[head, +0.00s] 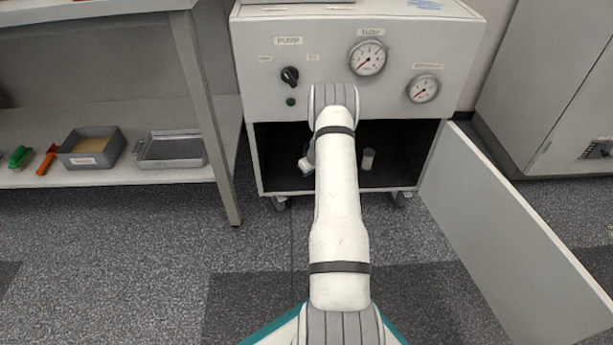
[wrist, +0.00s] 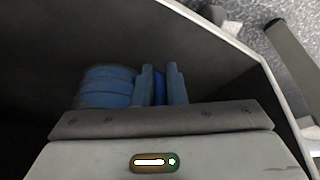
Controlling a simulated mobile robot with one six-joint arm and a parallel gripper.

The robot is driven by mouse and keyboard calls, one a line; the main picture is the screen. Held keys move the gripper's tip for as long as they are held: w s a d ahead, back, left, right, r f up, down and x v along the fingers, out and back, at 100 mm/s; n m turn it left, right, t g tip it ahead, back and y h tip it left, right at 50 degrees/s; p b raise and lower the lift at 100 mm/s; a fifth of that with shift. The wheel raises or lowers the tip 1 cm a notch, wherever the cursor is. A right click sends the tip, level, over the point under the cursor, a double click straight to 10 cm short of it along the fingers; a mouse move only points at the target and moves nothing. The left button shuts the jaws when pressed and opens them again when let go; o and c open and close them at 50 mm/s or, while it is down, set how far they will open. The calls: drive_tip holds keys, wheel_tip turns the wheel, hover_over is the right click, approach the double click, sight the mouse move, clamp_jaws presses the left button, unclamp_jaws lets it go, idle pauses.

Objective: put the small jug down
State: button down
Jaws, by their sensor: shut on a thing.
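The small jug (wrist: 105,88) is blue and ribbed, and shows in the dark wrist view just left of the fingers. My gripper (wrist: 160,72) is shut on a narrow blue part between its two fingers, which looks like the jug's handle. The jug's lower side is hidden behind the gripper body, and I cannot tell whether it touches a surface. In the head view my arm reaches into the open lower compartment of the grey cabinet (head: 262,145). The jug and the fingers are hidden there by the arm.
A small pale cylinder (head: 368,159) stands in the compartment, right of my arm. The open door (head: 510,235) swings out to the right. The pump panel (head: 330,50) with gauges is above. A shelf at left holds a grey bin (head: 90,160) and a metal tray (head: 172,162).

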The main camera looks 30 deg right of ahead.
drive_tip(key=shift+w+r, duration=0.1)
drive_tip(key=shift+w, duration=0.35)
drive_tip(key=shift+f, duration=1.8)
drive_tip(key=c, duration=1.5)
unclamp_jaws()
drive_tip(key=shift+f, duration=0.1)
drive_tip(key=v, duration=0.7)
drive_tip(key=shift+s+r, duration=0.1)
drive_tip(key=shift+r, duration=0.25)
drive_tip(key=shift+s, duration=0.15)
